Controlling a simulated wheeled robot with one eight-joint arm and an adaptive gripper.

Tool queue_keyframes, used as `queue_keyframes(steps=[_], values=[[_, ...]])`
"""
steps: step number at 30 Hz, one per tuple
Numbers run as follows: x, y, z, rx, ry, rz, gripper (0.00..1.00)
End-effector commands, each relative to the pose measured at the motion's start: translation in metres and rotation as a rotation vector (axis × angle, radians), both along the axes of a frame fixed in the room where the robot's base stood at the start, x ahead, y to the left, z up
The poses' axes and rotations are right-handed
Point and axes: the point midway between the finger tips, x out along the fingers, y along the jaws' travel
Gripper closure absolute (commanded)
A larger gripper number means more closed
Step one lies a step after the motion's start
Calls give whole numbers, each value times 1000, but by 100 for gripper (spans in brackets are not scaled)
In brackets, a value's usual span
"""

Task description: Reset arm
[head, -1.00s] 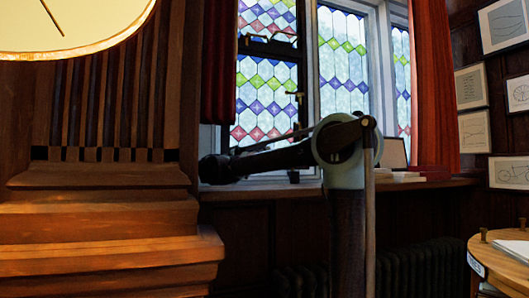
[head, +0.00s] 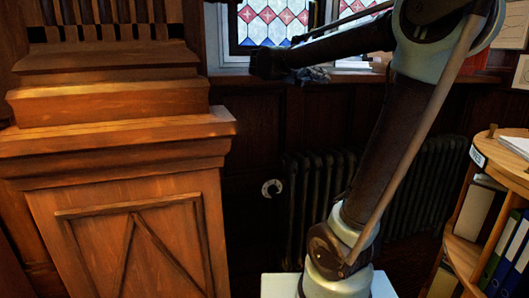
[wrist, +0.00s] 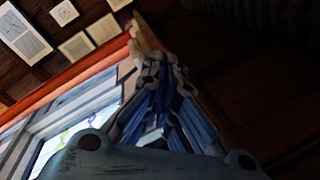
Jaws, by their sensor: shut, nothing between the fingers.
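My gripper (head: 312,76) is small in the head view, at the far end of my arm, in front of the window sill. In the wrist view my gripper (wrist: 163,72) points away from the camera with its fingers together and nothing between them. My arm rises from its pale base at the lower middle of the head view, and its forearm reaches left toward the window. The gripper's exact distance from the sill cannot be told.
A wooden panelled pedestal (head: 130,215) stands at left. A dark radiator (head: 410,190) is against the wall behind my arm. A round wooden shelf unit (head: 465,250) with binders stands at right. The window (head: 270,22) is behind the forearm; framed pictures (wrist: 22,28) hang on the wall.

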Motion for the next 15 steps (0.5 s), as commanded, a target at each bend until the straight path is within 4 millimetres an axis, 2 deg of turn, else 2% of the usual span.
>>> queue_keyframes(steps=[1, 6, 15], values=[[-11, -13, -16, 33, 41, -6, 100], [-47, -42, -74, 158, 187, -6, 100], [-118, -66, -176, 400, 397, 30, 100]])
